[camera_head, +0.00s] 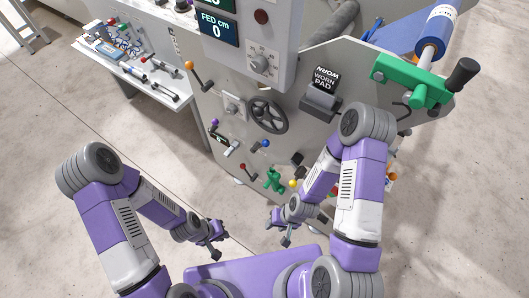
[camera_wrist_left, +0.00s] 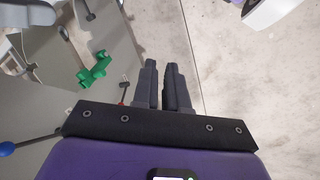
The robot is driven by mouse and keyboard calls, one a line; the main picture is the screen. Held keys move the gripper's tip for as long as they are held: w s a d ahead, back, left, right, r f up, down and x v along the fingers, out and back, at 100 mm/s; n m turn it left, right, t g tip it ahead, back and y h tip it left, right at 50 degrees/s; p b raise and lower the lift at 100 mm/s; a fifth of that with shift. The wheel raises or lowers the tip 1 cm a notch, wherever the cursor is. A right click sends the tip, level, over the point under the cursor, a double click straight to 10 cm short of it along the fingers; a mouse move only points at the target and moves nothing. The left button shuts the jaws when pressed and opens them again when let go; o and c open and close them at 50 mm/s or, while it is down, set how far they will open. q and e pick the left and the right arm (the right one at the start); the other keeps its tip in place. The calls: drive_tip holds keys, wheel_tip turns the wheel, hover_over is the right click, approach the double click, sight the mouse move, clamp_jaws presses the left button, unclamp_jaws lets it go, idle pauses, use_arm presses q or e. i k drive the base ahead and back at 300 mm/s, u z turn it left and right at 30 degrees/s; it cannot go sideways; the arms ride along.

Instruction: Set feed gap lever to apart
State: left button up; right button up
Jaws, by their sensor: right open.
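Several ball-knob levers show on the grey machine panel in the head view. I cannot read which one is the feed gap lever. They include an orange-knob lever (camera_head: 189,66), a purple-knob lever (camera_head: 214,123), a blue-knob lever (camera_head: 265,144), a red-handled lever (camera_head: 242,168) and a yellow knob (camera_head: 292,183). My left gripper (camera_head: 218,252) is in front of and below the panel, apart from every lever. In the left wrist view its two fingers (camera_wrist_left: 162,82) have a narrow empty gap. My right gripper (camera_head: 284,232) is open and empty below the yellow knob.
A black handwheel (camera_head: 267,115) and a green clamp-like part (camera_head: 273,180) are on the panel; the green part also shows in the left wrist view (camera_wrist_left: 95,69). A dark worn-pad box (camera_head: 321,98) stands upper right. A white side table (camera_head: 140,72) holds small tools.

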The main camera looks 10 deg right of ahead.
sight(266, 143)
drive_tip(key=k, duration=0.45)
drive_tip(key=u, duration=1.35)
drive_tip(key=k, duration=0.85)
drive_tip(key=z, duration=1.6)
drive_tip(key=i, duration=1)
